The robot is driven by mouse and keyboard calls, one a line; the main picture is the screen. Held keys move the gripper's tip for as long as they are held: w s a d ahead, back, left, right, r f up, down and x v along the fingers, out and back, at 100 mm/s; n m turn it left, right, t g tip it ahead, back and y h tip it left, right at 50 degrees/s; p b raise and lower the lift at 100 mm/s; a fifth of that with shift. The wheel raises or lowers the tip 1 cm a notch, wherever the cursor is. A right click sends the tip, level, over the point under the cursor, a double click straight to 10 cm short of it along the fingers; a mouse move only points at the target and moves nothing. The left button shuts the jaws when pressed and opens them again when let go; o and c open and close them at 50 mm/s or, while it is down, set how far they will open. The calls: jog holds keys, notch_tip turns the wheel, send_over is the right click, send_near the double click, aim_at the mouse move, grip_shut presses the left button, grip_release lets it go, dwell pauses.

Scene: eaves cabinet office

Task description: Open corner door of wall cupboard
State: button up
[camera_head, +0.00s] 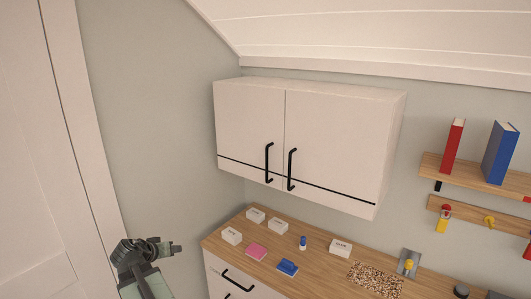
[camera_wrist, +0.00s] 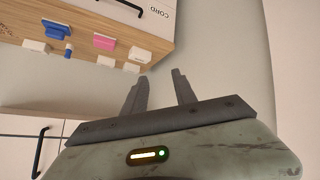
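The white wall cupboard (camera_head: 325,115) hangs in the corner under the sloped ceiling. Its left door (camera_head: 248,125), nearest the corner, is shut and has a black vertical bar handle (camera_head: 268,163) at its lower right. The right door (camera_head: 335,150) is also shut, with its own black handle (camera_head: 291,170) close beside. My gripper (camera_head: 172,247) is at the lower left of the head view, well apart from the cupboard, low and to its left. In the wrist view my gripper (camera_wrist: 158,82) has its fingers spread, with nothing between them. A cupboard handle (camera_wrist: 40,152) shows at lower left there.
A wooden counter (camera_head: 290,250) below holds several white boxes, a pink block (camera_head: 256,251) and blue items. A drawer handle (camera_head: 237,281) is beneath. Shelves with a red book (camera_head: 453,146) and blue book (camera_head: 499,153) hang at right. Bare wall (camera_head: 150,130) lies left of the cupboard.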

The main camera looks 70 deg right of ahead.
jog(key=s+d+r+m+g+h+p, duration=0.1)
jog(key=s+d+r+m+h+p, duration=0.1)
jog(key=s+d+r, duration=0.6)
jog(key=s+d+r+m+h+p, duration=0.2)
jog(key=s+d+r+m+h, duration=0.15)
jog(key=d+r, duration=0.45)
notch_tip(320, 180, up, 7)
jog(key=g+h+p, duration=0.1)
jog(key=h+p, duration=0.1)
send_over(267, 179)
jog(key=shift+w+d+f+m, duration=0.15)
jog(key=shift+d+f+m, duration=0.05)
jog(key=shift+d+m, duration=0.2)
jog(key=shift+a, duration=0.1)
grip_shut()
jog(key=shift+a, duration=0.1)
